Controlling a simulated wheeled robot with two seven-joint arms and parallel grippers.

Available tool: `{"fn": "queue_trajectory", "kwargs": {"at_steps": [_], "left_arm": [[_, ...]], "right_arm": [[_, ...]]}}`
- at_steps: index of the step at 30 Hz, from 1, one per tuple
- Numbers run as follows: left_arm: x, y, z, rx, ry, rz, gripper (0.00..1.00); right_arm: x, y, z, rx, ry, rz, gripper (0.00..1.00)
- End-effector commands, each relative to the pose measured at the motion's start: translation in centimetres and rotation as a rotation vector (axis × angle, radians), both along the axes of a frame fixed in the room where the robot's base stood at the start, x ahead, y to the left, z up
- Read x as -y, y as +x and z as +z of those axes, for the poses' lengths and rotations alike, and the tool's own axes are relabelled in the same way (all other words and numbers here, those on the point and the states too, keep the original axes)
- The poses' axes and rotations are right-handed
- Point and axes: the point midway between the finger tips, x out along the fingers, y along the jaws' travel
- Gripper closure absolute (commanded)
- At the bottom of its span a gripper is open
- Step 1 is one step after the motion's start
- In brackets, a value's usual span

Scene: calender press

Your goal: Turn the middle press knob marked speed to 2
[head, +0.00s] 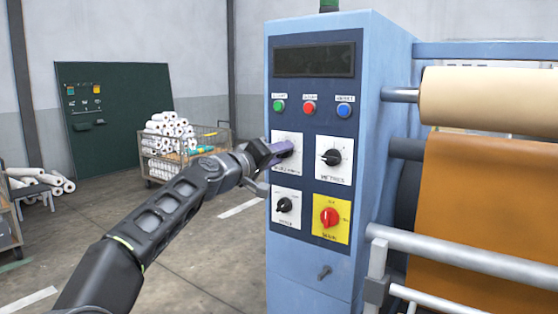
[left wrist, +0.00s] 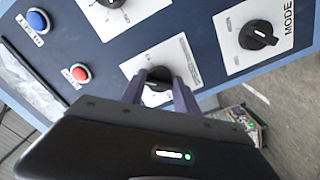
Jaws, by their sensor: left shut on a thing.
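The blue press cabinet (head: 390,60) has a dark panel with black knobs on white plates. My left gripper (head: 282,153) is at the upper left knob (head: 287,149), with its fingers shut on it. In the left wrist view the two fingers (left wrist: 160,88) stand on either side of this black knob (left wrist: 158,74). Its plate lettering is too blurred or covered to read, so I cannot tell its setting. The METRES knob (head: 331,157) is to its right, and the MODE knob (head: 284,204) is below it. My right gripper is not in view.
A red switch (head: 329,216) on a yellow plate is at the lower right of the panel. Green (head: 279,106), red (head: 309,108) and blue (head: 343,110) buttons are above the knobs. Rollers with orange material (head: 480,190) and a rail stand at the right.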

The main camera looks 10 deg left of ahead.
Motion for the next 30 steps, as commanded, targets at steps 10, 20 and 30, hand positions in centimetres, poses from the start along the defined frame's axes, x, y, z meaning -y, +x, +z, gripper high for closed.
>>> {"fn": "queue_trajectory", "kwargs": {"at_steps": [10, 20, 30], "left_arm": [[0.06, 0.06, -0.27, 0.029, 0.083, -0.002, 1.00], [0.08, 0.06, -0.27, 0.029, 0.085, -0.003, 1.00], [0.03, 0.03, -0.13, 0.032, 0.083, -0.001, 0.41]], "right_arm": [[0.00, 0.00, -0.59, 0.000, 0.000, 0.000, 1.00], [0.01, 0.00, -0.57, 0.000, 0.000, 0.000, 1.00], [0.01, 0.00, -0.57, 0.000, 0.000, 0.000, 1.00]]}}
